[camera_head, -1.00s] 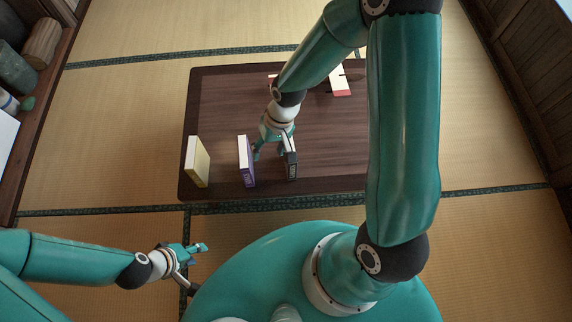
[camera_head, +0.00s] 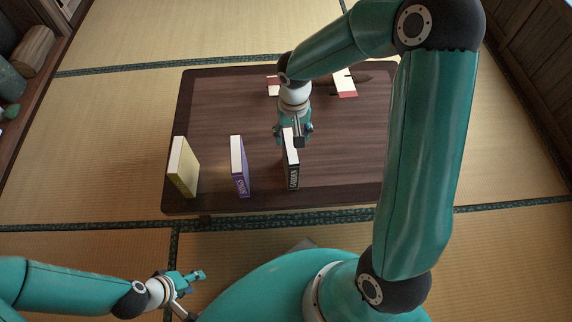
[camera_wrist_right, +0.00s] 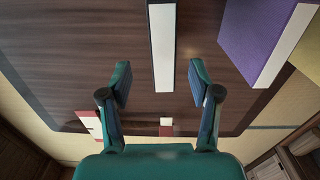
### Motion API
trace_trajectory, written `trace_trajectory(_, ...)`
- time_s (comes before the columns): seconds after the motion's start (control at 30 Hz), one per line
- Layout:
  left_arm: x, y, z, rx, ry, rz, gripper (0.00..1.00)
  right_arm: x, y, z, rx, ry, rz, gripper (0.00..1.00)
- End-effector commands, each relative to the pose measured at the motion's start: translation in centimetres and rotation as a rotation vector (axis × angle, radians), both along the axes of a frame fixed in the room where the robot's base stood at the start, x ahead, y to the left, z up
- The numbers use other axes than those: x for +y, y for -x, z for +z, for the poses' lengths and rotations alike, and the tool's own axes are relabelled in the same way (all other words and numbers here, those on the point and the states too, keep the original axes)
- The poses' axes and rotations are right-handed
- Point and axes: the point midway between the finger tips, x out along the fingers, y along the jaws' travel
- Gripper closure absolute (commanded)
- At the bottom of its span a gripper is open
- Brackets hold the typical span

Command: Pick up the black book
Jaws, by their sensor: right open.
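The black book (camera_head: 293,174) stands upright on the dark wooden table (camera_head: 330,188), its white page edge on top and its spine towards me. My right gripper (camera_head: 294,140) is over its far end, fingers on either side. In the right wrist view, the book's white edge (camera_wrist_right: 162,45) runs between the open fingertips (camera_wrist_right: 158,75), with a gap on both sides. How low the fingers reach beside the book is hard to tell. My left gripper (camera_head: 190,277) is off the table at the lower left, small in view, its jaws unclear.
A purple book (camera_head: 240,170) stands left of the black one, and a yellow book (camera_head: 184,170) further left. The purple book (camera_wrist_right: 250,40) is at the upper right in the wrist view. Red-and-white items (camera_head: 345,84) lie at the table's far side. The table's middle is bare.

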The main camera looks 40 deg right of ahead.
Motion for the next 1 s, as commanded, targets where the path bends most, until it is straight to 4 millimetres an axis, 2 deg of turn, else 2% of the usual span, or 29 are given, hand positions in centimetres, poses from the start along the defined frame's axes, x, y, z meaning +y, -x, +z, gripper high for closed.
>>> trace_trajectory(0.03, 0.0, 0.0, -0.6, 0.0, 0.0, 0.0, 0.6, 0.0, 0.0, -1.2, 0.002, 0.0, 0.0, 0.38)
trace_trajectory(0.1, 0.0, 0.0, -0.8, 0.0, 0.0, 0.0, 0.6, 0.0, 0.0, -2.1, 0.002, 0.0, 0.0, 0.38)
trace_trajectory(0.37, 0.0, 0.0, -1.2, 0.0, 0.0, 0.0, 0.6, 0.1, 0.0, -3.5, 0.0, 0.0, 0.0, 0.38)
trace_trajectory(0.7, 0.0, 0.0, -3.0, 0.0, 0.0, 0.0, 0.6, 0.5, -0.3, -7.8, 0.001, 0.0, 0.001, 0.38)
trace_trajectory(0.97, 0.0, 0.0, -3.0, 0.0, 0.0, 0.0, 0.6, 0.5, -0.4, -8.1, 0.0, -0.001, 0.002, 0.38)
trace_trajectory(1.0, 0.0, 0.0, -3.0, 0.0, 0.0, 0.0, 0.6, 0.5, -0.4, -8.1, 0.0, -0.001, 0.002, 0.41)
